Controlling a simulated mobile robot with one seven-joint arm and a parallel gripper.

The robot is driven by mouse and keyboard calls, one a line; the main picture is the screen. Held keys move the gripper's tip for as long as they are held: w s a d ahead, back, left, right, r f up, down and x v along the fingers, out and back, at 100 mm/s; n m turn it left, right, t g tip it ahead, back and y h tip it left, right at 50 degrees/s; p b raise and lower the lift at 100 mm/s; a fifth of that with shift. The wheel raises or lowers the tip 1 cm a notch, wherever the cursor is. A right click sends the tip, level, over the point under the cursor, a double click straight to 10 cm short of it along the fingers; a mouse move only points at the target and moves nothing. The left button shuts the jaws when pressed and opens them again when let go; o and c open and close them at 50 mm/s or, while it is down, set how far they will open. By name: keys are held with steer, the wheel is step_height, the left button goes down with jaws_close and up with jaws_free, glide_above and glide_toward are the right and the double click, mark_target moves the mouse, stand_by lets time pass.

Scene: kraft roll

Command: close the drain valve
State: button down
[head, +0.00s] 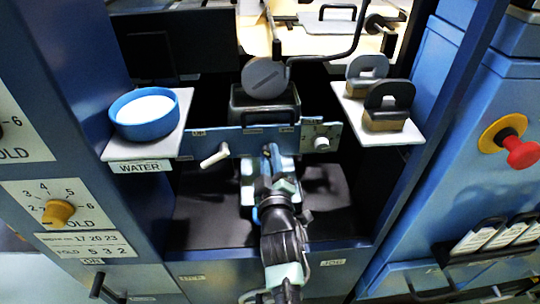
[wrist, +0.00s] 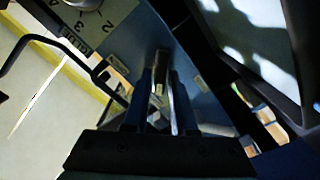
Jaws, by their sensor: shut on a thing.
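My gripper (head: 270,153) reaches to the middle of the blue panel (head: 236,142) below the grey tank. In the wrist view, my gripper (wrist: 160,92) is shut on a slim metallic handle (wrist: 160,88) standing between its two fingers. I take this handle to be the drain valve's, but its label cannot be read. The fingers and wrist hide most of it in the head view. A pale lever (head: 214,156) on the panel's left points down to the left. A grey knob (head: 321,143) sits on the panel's right plate.
A blue bowl of white stuff (head: 146,113) stands on the left shelf, marked WATER. A round dark grey disc (head: 264,77) and a bent black bar (head: 336,56) are above the panel. A red button (head: 521,152) is far right.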

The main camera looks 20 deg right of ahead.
steer(key=c, duration=0.8)
jaws_free()
steer(key=shift+s, duration=0.1)
steer(key=b+v, duration=0.1)
steer(key=v, duration=1)
steer(key=shift+a+f+b, duration=0.1)
steer(key=shift+b, duration=0.3)
steer(key=shift+v, duration=0.9)
steer(key=shift+r, duration=0.25)
